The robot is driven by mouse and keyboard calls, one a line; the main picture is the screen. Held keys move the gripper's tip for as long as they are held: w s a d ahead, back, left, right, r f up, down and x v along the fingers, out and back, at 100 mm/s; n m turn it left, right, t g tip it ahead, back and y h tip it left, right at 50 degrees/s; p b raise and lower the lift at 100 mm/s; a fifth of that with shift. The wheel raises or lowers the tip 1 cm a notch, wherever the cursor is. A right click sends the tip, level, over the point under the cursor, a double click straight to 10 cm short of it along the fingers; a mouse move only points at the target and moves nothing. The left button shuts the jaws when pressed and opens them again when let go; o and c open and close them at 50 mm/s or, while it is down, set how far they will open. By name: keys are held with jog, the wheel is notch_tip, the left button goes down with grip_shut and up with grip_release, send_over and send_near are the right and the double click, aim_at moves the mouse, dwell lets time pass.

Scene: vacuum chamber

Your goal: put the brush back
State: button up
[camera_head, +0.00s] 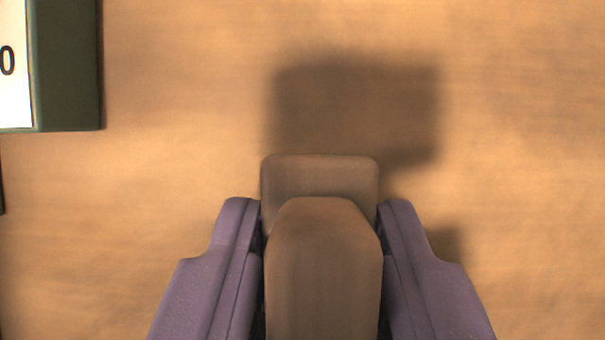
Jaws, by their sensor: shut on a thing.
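My gripper (320,215) shows at the bottom middle, with a purple finger on each side. It is shut on a brown, wood-coloured thing, which I take to be the brush (322,270). A long tapered part of the brush points toward the camera, and a wider block-like part lies beyond it, between and just past the fingertips. Its lower end is cut off by the picture's edge. No bristles can be made out. A dark blurred shadow falls on the surface beyond the brush, so it seems held above that surface.
A light wooden surface (520,130) fills most of the view and is clear in the middle and right. A dark green box-like thing (68,65) with a white face and a black "0" stands at the upper left. A dark edge shows at the far left.

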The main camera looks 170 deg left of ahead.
jog(key=shift+f, duration=0.65)
jog(key=shift+f, duration=0.2)
jog(key=o, duration=1)
jog(key=shift+r, duration=0.15)
jog(key=shift+r, duration=0.25)
jog(key=p+v, duration=0.3)
jog(key=v, duration=0.8)
jog(key=shift+s+r, duration=0.25)
